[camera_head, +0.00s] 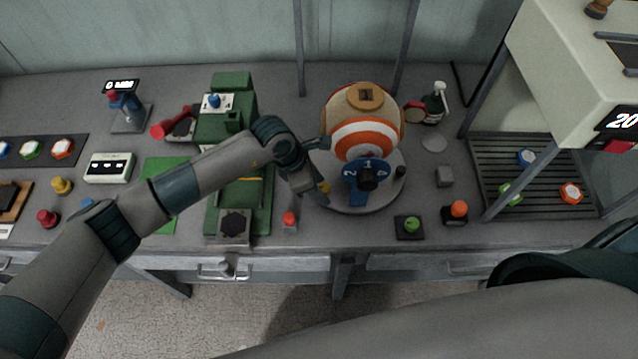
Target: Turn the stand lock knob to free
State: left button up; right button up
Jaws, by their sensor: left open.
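The round grey stand (378,203) sits on the bench and carries an orange-and-white striped ball (366,135) with a tan top. On its front is a blue numbered dial (351,170) with a black knob (368,181) at its centre. A small dark knob (400,171) is on the stand's right side. Which knob is the stand lock cannot be told for sure. My left gripper (320,191) is open and empty at the stand's left edge, pointing down, left of the dial. It partly hides that edge. My right gripper is out of view.
A green machine (258,205) stands left of the stand, partly behind my left arm. A red-topped piece (290,221) is close below the gripper. A green button (411,225) and an orange button (458,210) lie front right. Grey posts rise behind the ball.

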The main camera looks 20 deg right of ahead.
pick_arm(q)
jog(key=c, duration=1.1)
jog(key=shift+o, duration=0.2)
jog(key=shift+n, duration=0.3)
jog(key=n+b, duration=0.1)
jog(key=n+t, duration=0.1)
jog(key=n, duration=0.1)
jog(key=n+t+b, duration=0.1)
jog(key=n, duration=0.1)
jog(key=shift+s+d+b, duration=0.15)
jog(key=shift+s+b, duration=0.15)
jog(key=shift+s, duration=0.05)
jog(key=n+b, duration=0.1)
jog(key=n, duration=0.1)
jog(key=n+t+y+b, duration=0.1)
jog(key=n, duration=0.1)
jog(key=shift+s+d+n+t, duration=0.1)
jog(key=shift+s+n+t, duration=0.05)
jog(key=shift+n+t, duration=0.2)
jog(key=shift+r, duration=0.1)
jog(key=o, duration=1.1)
jog(key=shift+c, duration=0.2)
